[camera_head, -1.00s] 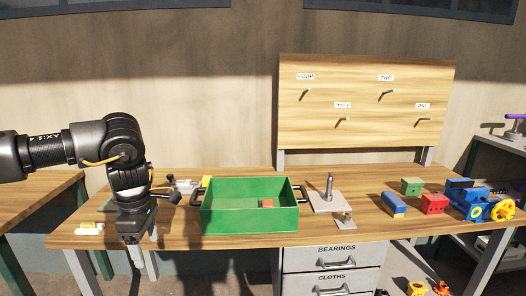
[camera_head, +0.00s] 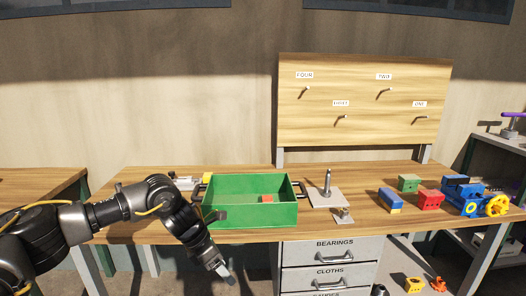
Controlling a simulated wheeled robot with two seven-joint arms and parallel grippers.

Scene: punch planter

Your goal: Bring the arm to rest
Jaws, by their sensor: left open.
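My left arm comes in from the lower left, and its gripper (camera_head: 226,274) hangs low, pointing down and right in front of the workbench's front edge. The gripper is open, and I see nothing between its fingers. My right gripper is not in view.
The wooden workbench (camera_head: 340,226) holds the green bin with a red block (camera_head: 267,199) inside. A metal plate with a post (camera_head: 327,195), coloured blocks (camera_head: 431,200) and a blue vise (camera_head: 463,194) stand to the right. Drawers (camera_head: 330,277) are below. A pegboard (camera_head: 365,105) stands behind.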

